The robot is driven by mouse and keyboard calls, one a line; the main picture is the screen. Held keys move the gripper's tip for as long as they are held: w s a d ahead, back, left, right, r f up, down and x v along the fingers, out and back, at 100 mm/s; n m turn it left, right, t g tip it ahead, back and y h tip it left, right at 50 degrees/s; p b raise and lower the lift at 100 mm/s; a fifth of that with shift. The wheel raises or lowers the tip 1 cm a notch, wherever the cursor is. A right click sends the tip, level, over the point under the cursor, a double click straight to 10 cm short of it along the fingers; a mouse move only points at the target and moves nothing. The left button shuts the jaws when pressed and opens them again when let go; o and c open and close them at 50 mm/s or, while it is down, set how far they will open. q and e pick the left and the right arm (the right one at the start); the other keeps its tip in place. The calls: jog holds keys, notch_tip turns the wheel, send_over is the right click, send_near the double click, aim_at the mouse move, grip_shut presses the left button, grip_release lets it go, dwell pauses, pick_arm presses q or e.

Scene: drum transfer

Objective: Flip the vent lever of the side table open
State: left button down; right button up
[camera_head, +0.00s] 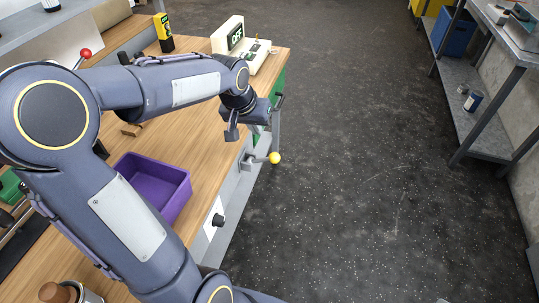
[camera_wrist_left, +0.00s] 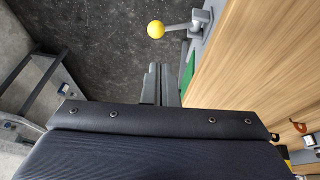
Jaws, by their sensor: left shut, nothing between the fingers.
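The vent lever (camera_head: 274,157) is a grey arm with a yellow ball at its end. It sticks out from the front side of the wooden side table (camera_head: 205,140), over the floor. My left gripper (camera_head: 275,140) is shut and empty near the table's edge, just above the yellow ball in the head view. In the left wrist view the two fingers (camera_wrist_left: 159,68) lie together, and the vent lever (camera_wrist_left: 156,29) shows beyond their tips, with a gap in the picture. Whether they touch I cannot tell.
A purple bin (camera_head: 155,183) stands on the table below my left arm. A white box with a dark display (camera_head: 235,38) and a yellow device (camera_head: 163,32) stand at the far end. A red-balled lever (camera_head: 85,53) is at the left. The floor to the right is clear.

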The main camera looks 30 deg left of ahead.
aim_at(272, 154)
pick_arm(q)
jog(key=shift+w+a+f, duration=0.35)
jog(key=shift+w+f, duration=0.1)
jog(key=shift+w, duration=0.2)
jog(key=x, duration=0.9)
jog(key=b+x, duration=0.1)
jog(key=x, duration=0.4)
jog(key=shift+s+d, duration=0.15)
jog(key=shift+d, duration=0.2)
